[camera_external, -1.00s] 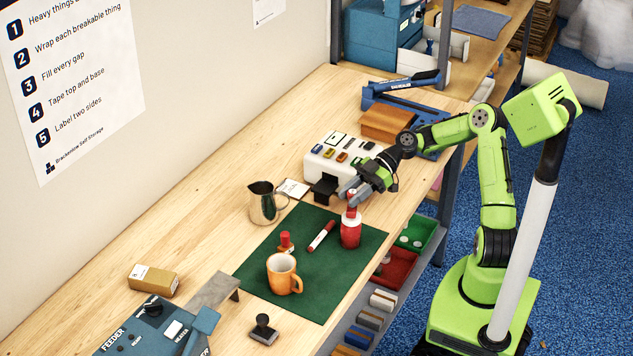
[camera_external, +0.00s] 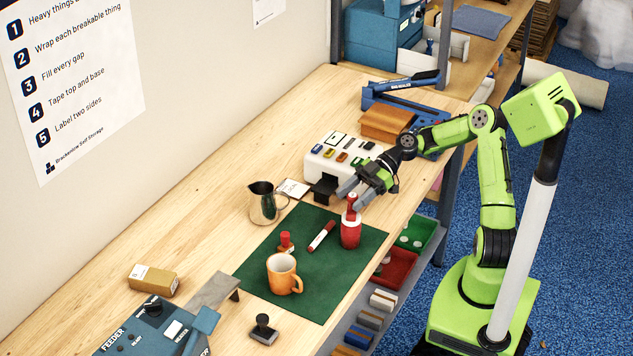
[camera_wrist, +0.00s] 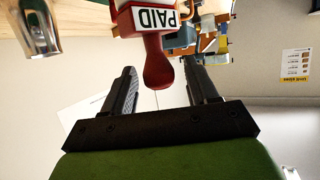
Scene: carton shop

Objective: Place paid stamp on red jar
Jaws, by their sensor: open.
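The paid stamp (camera_external: 351,213) has a red handle and a white label; its label reads PAID in the wrist view (camera_wrist: 155,17). In the external view it appears to stand upright on top of the red jar (camera_external: 350,235), at the right side of the green mat. My gripper (camera_external: 353,196) is open, close to the handle. In the wrist view the handle's end (camera_wrist: 158,75) lies between the two spread fingertips, with gaps on both sides. The contact between stamp and jar is too small to make out.
The green mat (camera_external: 319,290) also holds an orange mug (camera_external: 281,274), a red-and-white marker (camera_external: 322,236) and another red-handled item (camera_external: 286,243). A metal pitcher (camera_external: 263,205) stands behind it. A white box (camera_external: 322,168) with small coloured blocks is beyond my gripper.

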